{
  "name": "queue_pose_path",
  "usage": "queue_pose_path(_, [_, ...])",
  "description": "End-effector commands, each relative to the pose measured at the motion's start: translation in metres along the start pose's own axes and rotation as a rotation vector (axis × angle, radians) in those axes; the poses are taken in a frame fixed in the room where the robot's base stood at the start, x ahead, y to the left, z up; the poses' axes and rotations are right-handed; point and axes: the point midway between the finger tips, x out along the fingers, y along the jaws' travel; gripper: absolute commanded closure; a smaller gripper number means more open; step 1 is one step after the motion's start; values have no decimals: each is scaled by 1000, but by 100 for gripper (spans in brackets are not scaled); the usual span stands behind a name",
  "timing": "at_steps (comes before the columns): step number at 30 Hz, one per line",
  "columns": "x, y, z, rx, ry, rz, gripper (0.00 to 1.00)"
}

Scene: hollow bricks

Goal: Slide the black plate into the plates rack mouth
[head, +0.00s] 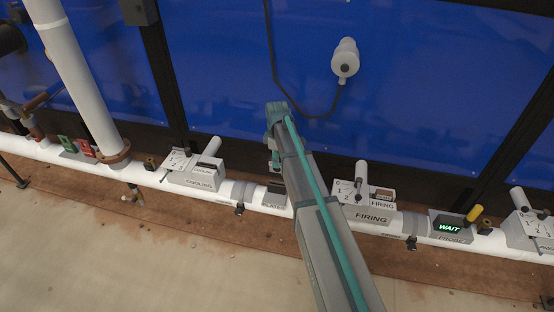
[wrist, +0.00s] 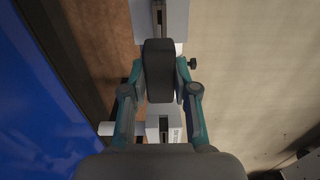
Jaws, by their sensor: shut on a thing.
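The black plate (wrist: 158,70) is a dark, rounded block in the middle of the wrist view. My gripper (wrist: 159,92) has its teal fingers on either side of it and is shut on it. The plates rack (head: 273,201) is a small grey box labelled PLATES on the white pipe, with a dark upper part. In the head view my gripper (head: 275,158) is near and above this rack, partly hidden by my arm. I cannot make out the held plate there. A pale housing with a dark slot (wrist: 158,12) shows beyond the plate in the wrist view; I cannot tell whether the plate touches it.
The cooling box (head: 197,175) is left of the rack and the firing box (head: 369,213) right of it, both with protruding cylinders. A WAIT display (head: 449,228) is farther right. A blue wall panel (head: 215,75) stands behind the pipe. Open floor (head: 150,255) lies in front.

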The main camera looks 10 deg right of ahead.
Motion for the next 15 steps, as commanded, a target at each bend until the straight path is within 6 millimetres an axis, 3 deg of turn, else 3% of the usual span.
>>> queue_pose_path(2, [-2,0,0,0,0,0,100])
queue_pose_path(15, [33,0,0,0,0,0,100])
